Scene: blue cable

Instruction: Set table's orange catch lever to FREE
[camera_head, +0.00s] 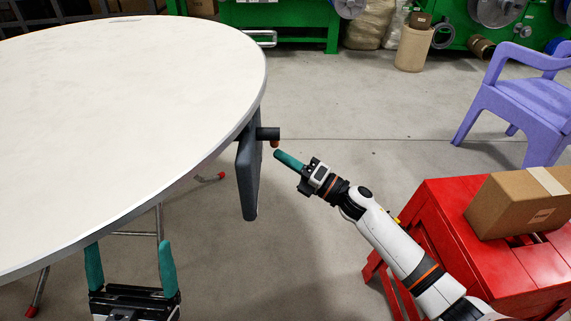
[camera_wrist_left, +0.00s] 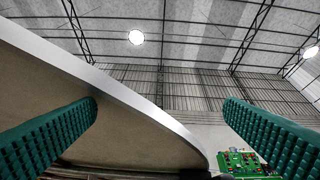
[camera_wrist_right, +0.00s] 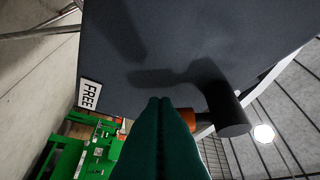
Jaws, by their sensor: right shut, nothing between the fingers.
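The white round table (camera_head: 130,90) has a dark panel (camera_head: 248,175) hanging at its right edge, with a dark cylinder (camera_head: 268,133) sticking out. A small orange part (camera_head: 275,144), seemingly the catch lever, shows below the cylinder's end. In the right wrist view the orange part (camera_wrist_right: 189,121) is partly hidden by my fingers, beside the dark cylinder (camera_wrist_right: 226,110). A FREE label (camera_wrist_right: 89,94) is on the panel to the left. My right gripper (camera_head: 277,153) is shut and empty, close to the orange part; contact is unclear. My left gripper (camera_head: 128,243) is open at the table's near edge.
A red stand (camera_head: 440,215) with a cardboard box (camera_head: 520,203) is beside my right arm. A purple chair (camera_head: 525,95) stands behind it. Green machines (camera_head: 280,20) line the back. In the left wrist view the table rim (camera_wrist_left: 130,97) crosses between my fingers.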

